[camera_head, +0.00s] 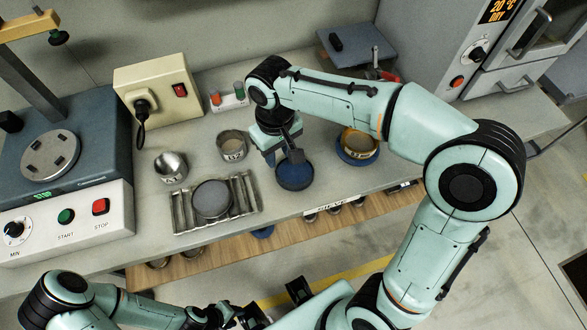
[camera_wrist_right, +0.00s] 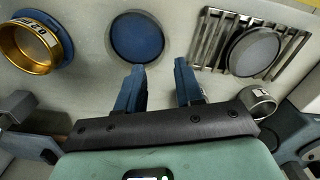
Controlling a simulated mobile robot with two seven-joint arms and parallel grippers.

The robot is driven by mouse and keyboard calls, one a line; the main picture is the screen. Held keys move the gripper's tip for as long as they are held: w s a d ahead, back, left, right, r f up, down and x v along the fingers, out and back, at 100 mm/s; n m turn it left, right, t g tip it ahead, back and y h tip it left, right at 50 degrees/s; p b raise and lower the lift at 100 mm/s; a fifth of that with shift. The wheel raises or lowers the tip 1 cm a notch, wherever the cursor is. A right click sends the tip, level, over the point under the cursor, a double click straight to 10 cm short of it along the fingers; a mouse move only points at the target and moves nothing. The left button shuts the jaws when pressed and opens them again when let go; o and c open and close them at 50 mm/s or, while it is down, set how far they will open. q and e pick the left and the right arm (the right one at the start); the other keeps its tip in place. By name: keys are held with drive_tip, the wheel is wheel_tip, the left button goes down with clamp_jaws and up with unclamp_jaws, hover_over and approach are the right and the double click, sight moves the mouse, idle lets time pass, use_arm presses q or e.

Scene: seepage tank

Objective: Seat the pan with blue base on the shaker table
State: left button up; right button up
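A round dark-blue pan (camera_head: 295,173) stands on the bench in the head view, and its blue face also shows in the right wrist view (camera_wrist_right: 137,37). My right gripper (camera_wrist_right: 160,68) is just above and beside the pan. Its two fingers are apart with nothing between them. The shaker table (camera_head: 50,155) is at the far left, with a round metal plate on a blue-grey body and START and STOP buttons in front; the plate looks empty. My left gripper (camera_head: 240,316) is low at the bottom edge, away from the bench; its fingers are unclear.
A brass sieve (camera_head: 360,142) sits on a blue round base to the right of the pan. A slatted metal rack (camera_head: 245,190) holds a grey round sieve (camera_head: 212,198). Small metal cups (camera_head: 171,168), (camera_head: 232,146) and a beige switch box (camera_head: 160,88) stand between the pan and shaker.

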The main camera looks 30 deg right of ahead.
hover_over(279, 178)
drive_tip(key=f, duration=0.4)
drive_tip(key=shift+w+d+f, duration=0.2)
drive_tip(key=shift+w+d, duration=0.1)
drive_tip(key=f, duration=0.3)
drive_tip(key=f+b, duration=0.1)
drive_tip(key=f, duration=0.1)
drive_tip(key=shift+s+a, duration=0.3)
clamp_jaws()
